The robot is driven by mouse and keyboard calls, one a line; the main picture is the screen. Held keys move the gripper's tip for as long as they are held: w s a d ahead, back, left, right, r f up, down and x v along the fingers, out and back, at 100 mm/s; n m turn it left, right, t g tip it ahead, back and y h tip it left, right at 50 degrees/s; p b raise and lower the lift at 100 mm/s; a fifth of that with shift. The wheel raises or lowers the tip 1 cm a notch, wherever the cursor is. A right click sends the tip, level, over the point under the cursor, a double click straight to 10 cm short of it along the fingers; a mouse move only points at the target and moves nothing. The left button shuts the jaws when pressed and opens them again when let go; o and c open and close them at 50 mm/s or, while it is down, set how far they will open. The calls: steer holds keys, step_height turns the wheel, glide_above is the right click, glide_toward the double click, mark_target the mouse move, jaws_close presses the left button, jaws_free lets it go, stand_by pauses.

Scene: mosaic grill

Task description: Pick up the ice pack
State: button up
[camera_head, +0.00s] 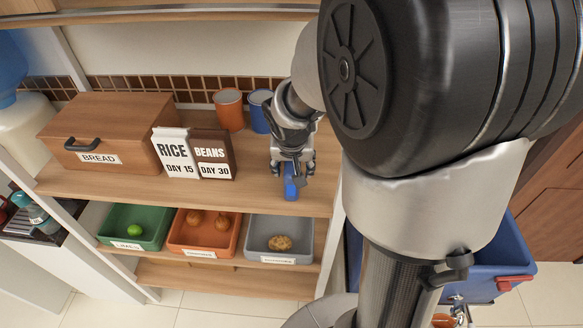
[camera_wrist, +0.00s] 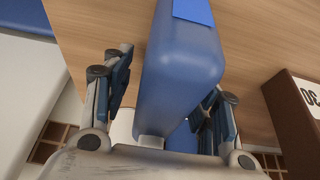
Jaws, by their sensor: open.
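The ice pack (camera_head: 291,190) is a small blue block on the wooden shelf, near its front edge and right of the bean box. In the wrist view the ice pack (camera_wrist: 180,75) looms large as a rounded blue block with a brighter blue patch. My gripper (camera_head: 292,168) points down at it. In the wrist view my gripper (camera_wrist: 168,88) is open, with one finger on each side of the block. A gap shows at the left finger; whether the right finger touches cannot be told.
A rice bag (camera_head: 174,153) and bean box (camera_head: 213,153) stand to the left, with a bread box (camera_head: 105,130) beyond. An orange cup (camera_head: 229,108) and blue cup (camera_head: 259,110) stand behind. Green (camera_head: 108,225), orange (camera_head: 174,236) and grey (camera_head: 249,236) bins sit below. A blue cooler (camera_head: 505,255) is at right.

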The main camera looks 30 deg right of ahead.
jaws_close()
stand_by(0.7)
